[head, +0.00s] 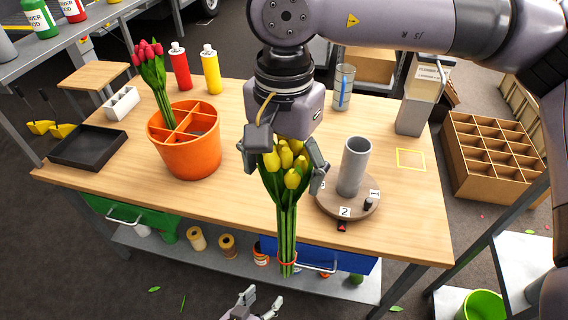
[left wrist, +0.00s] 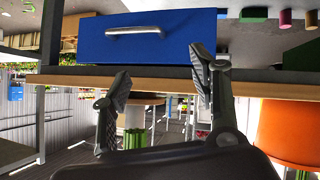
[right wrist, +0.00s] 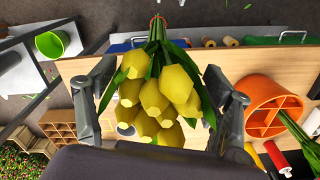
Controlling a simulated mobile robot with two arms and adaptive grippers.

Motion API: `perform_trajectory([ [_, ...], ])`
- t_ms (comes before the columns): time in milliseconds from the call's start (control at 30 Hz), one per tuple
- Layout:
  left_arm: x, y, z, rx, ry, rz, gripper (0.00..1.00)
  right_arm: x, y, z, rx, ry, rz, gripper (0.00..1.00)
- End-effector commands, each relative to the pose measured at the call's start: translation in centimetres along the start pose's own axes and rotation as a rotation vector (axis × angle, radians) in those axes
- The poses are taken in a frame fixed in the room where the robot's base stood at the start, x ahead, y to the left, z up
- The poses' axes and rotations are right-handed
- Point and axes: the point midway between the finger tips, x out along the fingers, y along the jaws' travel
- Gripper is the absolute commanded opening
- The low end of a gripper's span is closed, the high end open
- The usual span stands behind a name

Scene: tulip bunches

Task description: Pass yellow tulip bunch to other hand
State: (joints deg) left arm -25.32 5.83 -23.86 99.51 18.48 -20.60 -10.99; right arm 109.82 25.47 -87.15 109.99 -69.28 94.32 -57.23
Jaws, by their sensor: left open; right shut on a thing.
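The yellow tulip bunch (head: 287,205) hangs upright with blooms on top and tied green stems below, in front of the table. My right gripper (head: 284,166) is shut on it near the blooms. In the right wrist view the yellow blooms (right wrist: 160,95) fill the space between the fingers (right wrist: 165,105). My left gripper (head: 258,304) is open and empty, low at the bottom edge of the head view, below the stem ends and apart from them.
On the wooden table (head: 110,150) stand an orange divided pot (head: 185,155) with red tulips (head: 152,70), a black tray (head: 88,147) and a grey cylinder on a round turntable (head: 353,165). A blue drawer (head: 335,257) sits under the front edge, close behind the stems.

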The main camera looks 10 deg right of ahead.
Motion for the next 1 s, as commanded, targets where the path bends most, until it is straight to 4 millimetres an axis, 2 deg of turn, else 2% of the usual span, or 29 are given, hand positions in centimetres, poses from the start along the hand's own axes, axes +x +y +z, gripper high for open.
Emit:
perform_trajectory([
  [33, 0.6, -1.4, 2.6, 0.000, -0.049, -0.027, 0.55, -0.1, 0.0, 0.0, 0.000, 0.000, -0.001, 0.35],
  [133, 1.3, -3.9, 7.5, -0.002, -0.137, -0.076, 0.55, -0.1, 0.0, 0.0, 0.000, 0.000, -0.001, 0.35],
  [333, 0.8, -8.5, 17.4, -0.010, -0.316, -0.168, 0.55, -0.1, 0.0, 0.0, 0.000, 0.000, -0.001, 0.35],
  [467, -0.7, -11.1, 23.9, -0.018, -0.436, -0.223, 0.55, -0.1, 0.0, 0.0, 0.000, 0.000, -0.001, 0.35],
  [600, -3.4, -13.2, 30.6, -0.033, -0.567, -0.274, 0.55, -0.1, 0.0, 0.0, 0.000, 0.000, -0.001, 0.35],
  [700, -5.7, -14.3, 34.8, -0.044, -0.654, -0.304, 0.55, -0.1, 0.0, 0.0, 0.000, 0.000, -0.001, 0.35],
  [833, -8.4, -14.9, 38.9, -0.059, -0.742, -0.330, 0.55, -0.1, 0.0, 0.0, 0.000, 0.000, -0.001, 0.35],
  [1000, -10.7, -15.2, 41.7, -0.069, -0.808, -0.346, 0.55, -0.1, 0.0, 0.0, 0.000, 0.000, -0.001, 0.35],
])
